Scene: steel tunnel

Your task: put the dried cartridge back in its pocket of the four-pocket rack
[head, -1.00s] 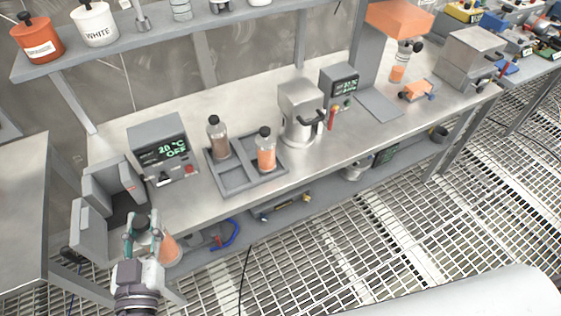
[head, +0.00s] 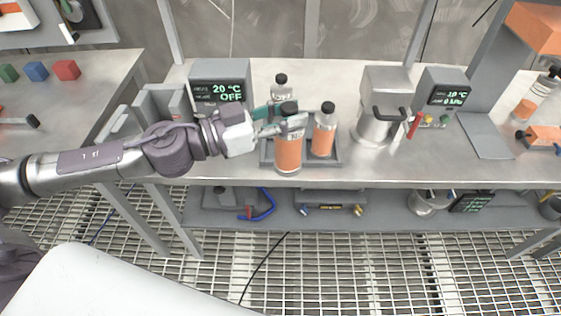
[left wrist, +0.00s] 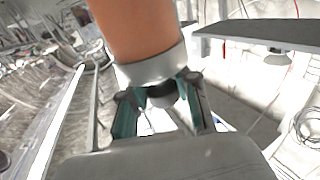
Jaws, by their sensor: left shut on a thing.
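My left gripper (head: 282,124) is shut on an orange cartridge (head: 288,155) with a dark cap, gripping near its top. It holds the cartridge roughly upright at the front left of the grey four-pocket rack (head: 328,164). Whether its base is above the rack or touching it I cannot tell. In the left wrist view, the orange body (left wrist: 138,28) and its pale collar fill the space beyond the fingers. A second orange cartridge (head: 323,138) stands in the rack on the right. Another dark-capped cartridge (head: 281,92) stands behind, mostly hidden. My right gripper is not in view.
A display unit reading 20 °C OFF (head: 221,85) and a grey open fixture (head: 160,103) stand left of the rack. A metal vessel with a dark handle (head: 378,125) stands close on its right. The bench's front edge (head: 400,180) runs just before the rack.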

